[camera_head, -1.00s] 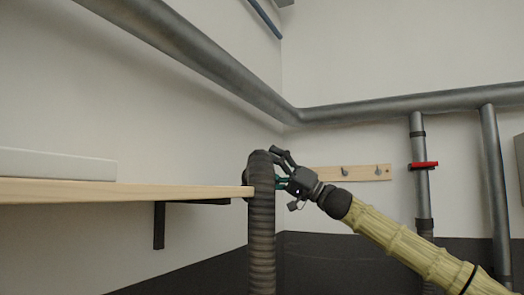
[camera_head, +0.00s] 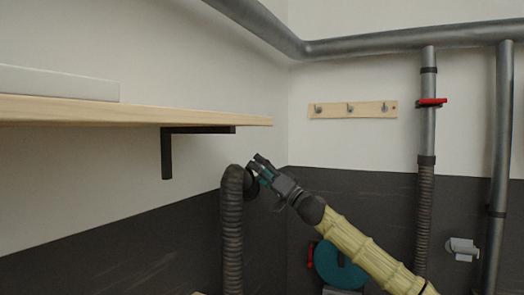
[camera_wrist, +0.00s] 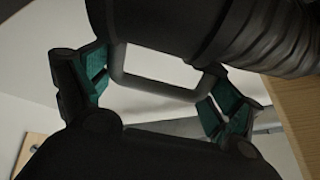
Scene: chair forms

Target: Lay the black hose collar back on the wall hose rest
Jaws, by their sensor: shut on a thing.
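My gripper (camera_head: 262,173) is shut on the black hose collar (camera_head: 250,183) at the top of a dark ribbed hose (camera_head: 232,225), below the shelf's end. The hose bends over at the collar and hangs down. In the wrist view the collar (camera_wrist: 180,35) is large and dark, with a squared loop (camera_wrist: 155,88) between my teal-padded fingers (camera_wrist: 160,95).
A wooden shelf (camera_head: 200,115) on a black bracket (camera_head: 168,150) juts from the left, above the hose. A hook rail (camera_head: 352,109) is on the back wall. A vertical pipe with a red lever (camera_head: 432,102) and a teal round thing (camera_head: 338,265) stand right of the hose.

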